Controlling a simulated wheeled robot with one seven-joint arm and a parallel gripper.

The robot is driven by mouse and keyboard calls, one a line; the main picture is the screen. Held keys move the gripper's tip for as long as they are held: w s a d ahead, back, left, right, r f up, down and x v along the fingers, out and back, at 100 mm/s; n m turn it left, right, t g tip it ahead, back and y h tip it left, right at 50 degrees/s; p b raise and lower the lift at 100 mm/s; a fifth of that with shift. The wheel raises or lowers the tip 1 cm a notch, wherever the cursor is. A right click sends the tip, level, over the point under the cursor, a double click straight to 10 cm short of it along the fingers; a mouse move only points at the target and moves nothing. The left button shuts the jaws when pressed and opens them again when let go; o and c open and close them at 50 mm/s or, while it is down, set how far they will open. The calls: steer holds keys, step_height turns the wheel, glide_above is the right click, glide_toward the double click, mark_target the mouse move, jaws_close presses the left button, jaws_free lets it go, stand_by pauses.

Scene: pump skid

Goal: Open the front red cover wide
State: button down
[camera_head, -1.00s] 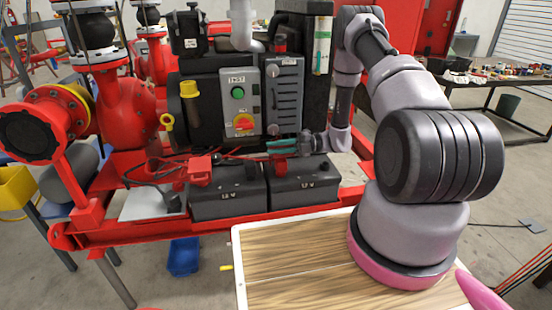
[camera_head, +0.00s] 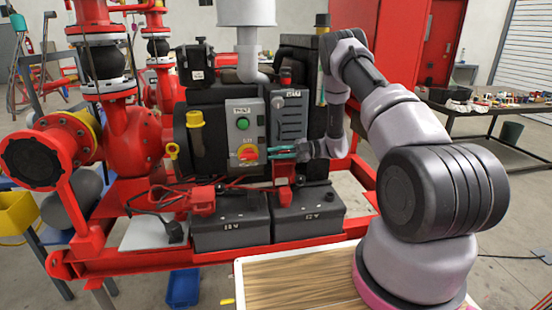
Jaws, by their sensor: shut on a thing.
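Two black batteries sit on the red skid, the left battery (camera_head: 231,226) and the right battery (camera_head: 308,214). A red cover (camera_head: 284,171) stands upright at the back left of the right battery. My gripper (camera_head: 278,153) reaches in from the right, its teal fingers at this cover's upper end. It is shut on the cover, though the contact is small and partly hidden. Another red cover (camera_head: 203,199) lies low on the left battery.
Cables (camera_head: 150,192) run left of the batteries. A wooden-topped table (camera_head: 300,283) is in front.

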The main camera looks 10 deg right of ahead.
steer(key=shift+w+d, duration=0.1)
steer(key=shift+w, duration=0.15)
stand_by(0.3)
steer(key=c, duration=0.9)
jaws_free()
steer(key=d, duration=1)
steer(key=shift+d+r, duration=0.1)
steer(key=shift+d, duration=0.25)
